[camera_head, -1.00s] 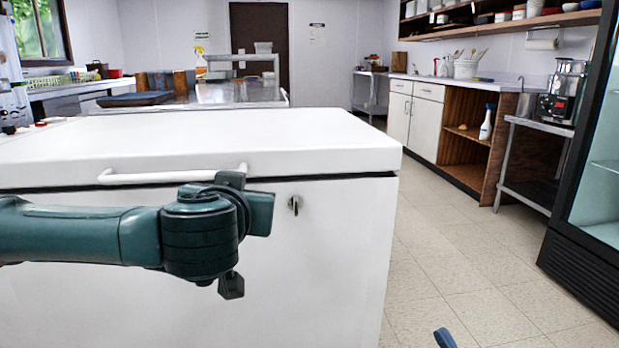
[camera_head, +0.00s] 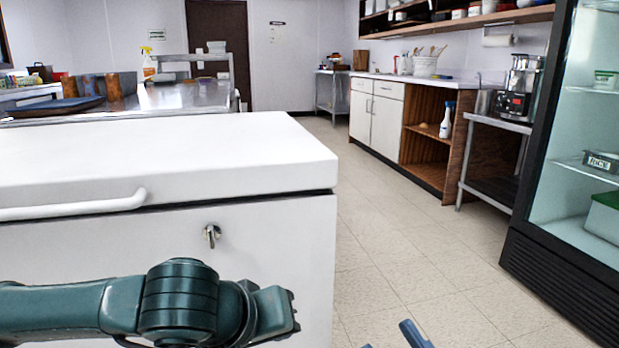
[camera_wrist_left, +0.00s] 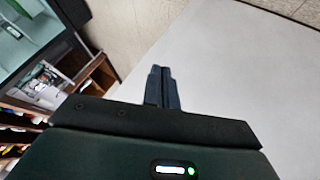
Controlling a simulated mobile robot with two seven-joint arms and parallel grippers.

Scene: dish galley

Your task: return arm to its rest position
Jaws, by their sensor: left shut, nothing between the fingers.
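My left arm (camera_head: 180,305), dark green, comes in from the left at the bottom of the head view, in front of a white chest freezer (camera_head: 270,265). Its fingers cannot be made out there. In the left wrist view my left gripper (camera_wrist_left: 162,88) has its dark fingers together with nothing between them, in front of a plain pale surface. My right gripper (camera_head: 415,335) shows only as a blue-grey fingertip part at the bottom edge of the head view. The rest of it is cut off, so its opening is unclear.
The freezer's white handle (camera_head: 75,208) and lock (camera_head: 211,235) stick out above my left arm. Tiled floor (camera_head: 385,245) is clear to the right. A glass-door fridge (camera_head: 560,200) stands at the right, and a metal side table (camera_head: 495,125) with a blender (camera_head: 518,88) stands behind it.

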